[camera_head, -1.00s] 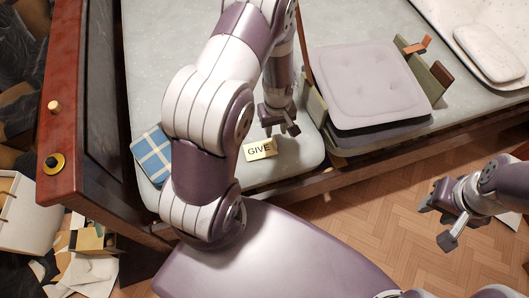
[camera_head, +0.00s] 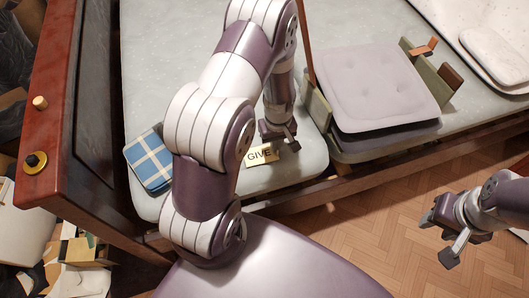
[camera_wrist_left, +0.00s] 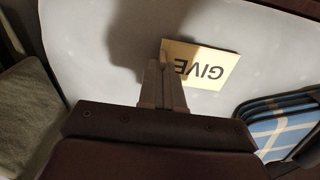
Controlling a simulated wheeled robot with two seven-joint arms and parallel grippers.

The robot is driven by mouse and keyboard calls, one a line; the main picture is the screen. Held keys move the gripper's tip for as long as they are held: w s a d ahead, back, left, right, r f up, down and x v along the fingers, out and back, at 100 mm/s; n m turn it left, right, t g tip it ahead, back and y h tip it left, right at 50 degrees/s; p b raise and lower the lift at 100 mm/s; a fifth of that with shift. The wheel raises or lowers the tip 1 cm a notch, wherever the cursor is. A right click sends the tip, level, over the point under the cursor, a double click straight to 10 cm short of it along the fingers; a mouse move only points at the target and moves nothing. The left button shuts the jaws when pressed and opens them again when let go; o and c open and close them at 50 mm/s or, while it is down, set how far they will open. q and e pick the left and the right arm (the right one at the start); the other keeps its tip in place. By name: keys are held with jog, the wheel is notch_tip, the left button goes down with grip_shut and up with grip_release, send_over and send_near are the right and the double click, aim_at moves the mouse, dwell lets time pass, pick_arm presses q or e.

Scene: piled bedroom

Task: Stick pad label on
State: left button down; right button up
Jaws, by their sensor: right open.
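The label is a pale yellow card reading "GIVE" (camera_head: 261,155), at the near edge of the grey mattress (camera_head: 225,183). My left gripper (camera_head: 279,137) is at the card's right end. In the left wrist view its fingers (camera_wrist_left: 163,82) are together and overlap one end of the card (camera_wrist_left: 211,66); they look shut on it. Whether the card is lifted is hard to tell. A grey tufted pad (camera_head: 375,88) lies on a stack to the right of my left gripper. My right gripper (camera_head: 443,238) is open and empty above the floor at the right.
Boards stand at both sides of the pad stack, a green one (camera_head: 428,72) at its right and another (camera_head: 315,103) at its left. A blue plaid folded item (camera_head: 150,162) lies left of my left arm. Wooden floor (camera_head: 370,225) is clear in front.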

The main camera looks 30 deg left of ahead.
pick_arm(q)
jog(key=shift+r+p, duration=3.9)
jog(key=shift+r, duration=0.2)
jog(key=shift+f, duration=0.1)
